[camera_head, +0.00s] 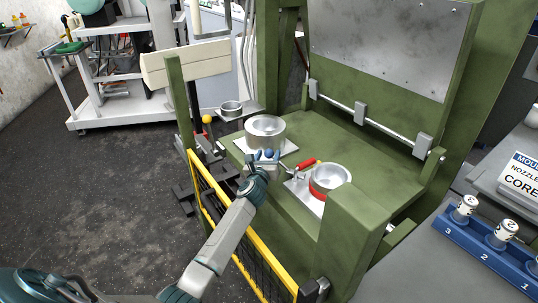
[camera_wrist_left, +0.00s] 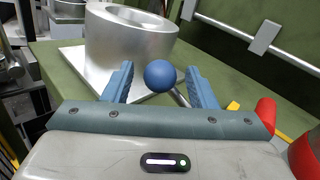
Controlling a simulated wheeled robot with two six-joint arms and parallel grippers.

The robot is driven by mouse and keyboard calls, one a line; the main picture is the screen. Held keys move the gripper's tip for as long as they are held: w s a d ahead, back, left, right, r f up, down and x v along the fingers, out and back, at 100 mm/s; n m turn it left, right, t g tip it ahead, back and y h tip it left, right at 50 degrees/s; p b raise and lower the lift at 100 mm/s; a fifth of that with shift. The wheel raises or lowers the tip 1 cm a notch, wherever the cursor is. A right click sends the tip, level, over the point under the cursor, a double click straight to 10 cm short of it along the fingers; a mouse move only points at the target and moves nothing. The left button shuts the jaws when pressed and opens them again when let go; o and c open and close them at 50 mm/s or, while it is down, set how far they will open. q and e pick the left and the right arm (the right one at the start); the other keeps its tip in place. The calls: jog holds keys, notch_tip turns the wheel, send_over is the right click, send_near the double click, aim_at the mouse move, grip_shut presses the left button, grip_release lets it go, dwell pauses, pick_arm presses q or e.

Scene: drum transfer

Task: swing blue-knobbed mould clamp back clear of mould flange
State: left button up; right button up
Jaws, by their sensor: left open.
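The blue knob (camera_wrist_left: 160,76) of the mould clamp shows between the two blue fingers of my left gripper (camera_wrist_left: 160,84) in the left wrist view. The fingers are open, one on each side of it, with visible gaps. A thin metal rod (camera_wrist_left: 180,97) runs from the knob down to the right. The silver mould (camera_wrist_left: 125,38) stands just behind on a pale square plate. In the head view my left gripper (camera_head: 267,155) is at the near side of this mould (camera_head: 265,130) and largely covers the clamp. Whether the clamp touches the flange cannot be told. My right gripper is not in view.
A second silver mould (camera_head: 330,178) with a red band and a red-handled clamp (camera_head: 302,166) stands close on the right. Green press posts (camera_head: 358,225) and a yellow-framed guard (camera_head: 225,225) flank the bed. A blue rack (camera_head: 485,250) is at far right.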

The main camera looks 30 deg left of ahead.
pick_arm(q)
jog(key=shift+x, duration=0.8)
jog(key=shift+c, duration=0.4)
grip_shut()
